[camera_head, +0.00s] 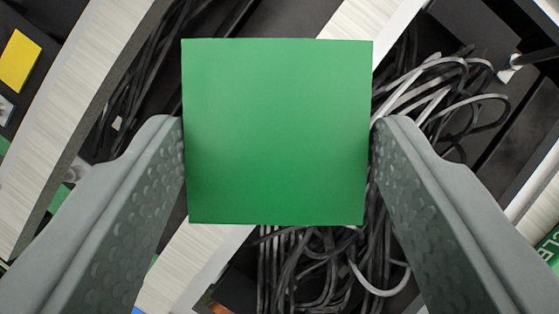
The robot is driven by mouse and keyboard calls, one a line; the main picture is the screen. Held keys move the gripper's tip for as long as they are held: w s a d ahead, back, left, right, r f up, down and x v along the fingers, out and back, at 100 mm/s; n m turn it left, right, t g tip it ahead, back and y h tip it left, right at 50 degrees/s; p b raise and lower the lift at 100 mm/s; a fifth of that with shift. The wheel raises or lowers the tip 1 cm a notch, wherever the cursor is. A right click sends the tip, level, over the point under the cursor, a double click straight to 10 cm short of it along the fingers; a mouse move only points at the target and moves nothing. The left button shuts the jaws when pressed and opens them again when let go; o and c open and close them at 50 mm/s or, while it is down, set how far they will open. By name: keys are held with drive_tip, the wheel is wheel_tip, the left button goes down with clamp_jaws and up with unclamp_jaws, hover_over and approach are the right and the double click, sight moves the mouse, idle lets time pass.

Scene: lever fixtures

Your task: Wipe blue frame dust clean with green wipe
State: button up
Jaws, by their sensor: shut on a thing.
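The green wipe (277,130) is a flat-faced green square in the middle of the view. My gripper (278,135) is shut on it, with one grey finger touching its left edge and the other its right edge. The wipe hides what lies straight behind it. No blue frame can be made out; only a tiny bit of blue shows at the bottom edge, and I cannot tell what it belongs to. No dust can be made out.
Bundles of black and grey cables (325,265) lie behind and below the wipe, with more looped cables (445,90) at the upper right. Pale slanted panels (75,115) cross the view. A yellow block (19,61) is at the upper left.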

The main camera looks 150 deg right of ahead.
drive_tip(key=shift+f, duration=0.1)
idle(0.3)
drive_tip(key=shift+w+f, duration=0.1)
drive_tip(key=shift+f, duration=1.15)
drive_tip(key=shift+r+g+h, duration=0.2)
drive_tip(key=shift+g+h, duration=0.3)
drive_tip(key=shift+g, duration=0.4)
drive_tip(key=shift+r, duration=0.1)
